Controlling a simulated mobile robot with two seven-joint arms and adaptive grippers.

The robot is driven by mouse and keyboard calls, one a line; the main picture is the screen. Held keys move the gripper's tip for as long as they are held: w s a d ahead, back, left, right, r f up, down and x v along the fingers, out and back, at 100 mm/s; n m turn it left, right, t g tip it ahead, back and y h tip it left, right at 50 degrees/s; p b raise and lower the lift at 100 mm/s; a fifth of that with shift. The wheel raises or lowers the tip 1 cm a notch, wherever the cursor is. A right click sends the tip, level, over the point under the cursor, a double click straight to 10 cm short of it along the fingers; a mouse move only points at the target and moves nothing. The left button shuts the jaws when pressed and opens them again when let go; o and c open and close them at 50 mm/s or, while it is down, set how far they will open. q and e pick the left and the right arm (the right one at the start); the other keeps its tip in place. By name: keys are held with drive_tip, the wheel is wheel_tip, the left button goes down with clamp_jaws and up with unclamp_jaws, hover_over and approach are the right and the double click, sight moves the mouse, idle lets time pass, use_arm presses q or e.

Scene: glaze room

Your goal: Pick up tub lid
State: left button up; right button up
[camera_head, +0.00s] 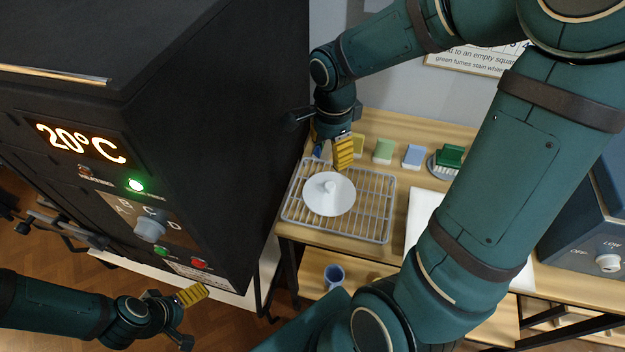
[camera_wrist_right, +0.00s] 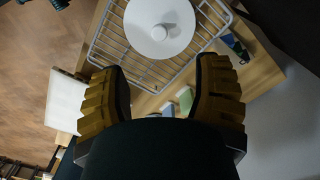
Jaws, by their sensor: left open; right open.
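The tub lid (camera_head: 321,198) is a white disc with a small round knob in its middle. It lies on a wire rack (camera_head: 375,223) on the wooden table, and it also shows in the right wrist view (camera_wrist_right: 143,38). My right gripper (camera_head: 338,158) is open and empty above the table just behind the lid, apart from it. In the right wrist view its yellow fingers (camera_wrist_right: 163,95) are spread wide, with the lid beyond them. My left gripper (camera_head: 188,312) is open and empty at the lower left, below the kiln and away from the lid.
A large black kiln (camera_head: 230,130) reading 20°C stands close left of the rack. Several small coloured blocks (camera_head: 383,151) and a green brush (camera_head: 449,157) are along the back. A white board (camera_head: 424,215) lies right of the rack. A blue cup (camera_head: 334,275) sits below.

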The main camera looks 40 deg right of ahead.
drive_tip(key=b, duration=0.1)
hover_over(330, 185)
drive_tip(key=f, duration=0.7)
drive_tip(key=shift+a+f, duration=0.1)
drive_tip(key=shift+a, duration=0.1)
drive_tip(key=shift+d+f+b, duration=0.2)
drive_tip(key=shift+f+b, duration=0.5)
drive_tip(key=shift+f, duration=2.5)
clamp_jaws()
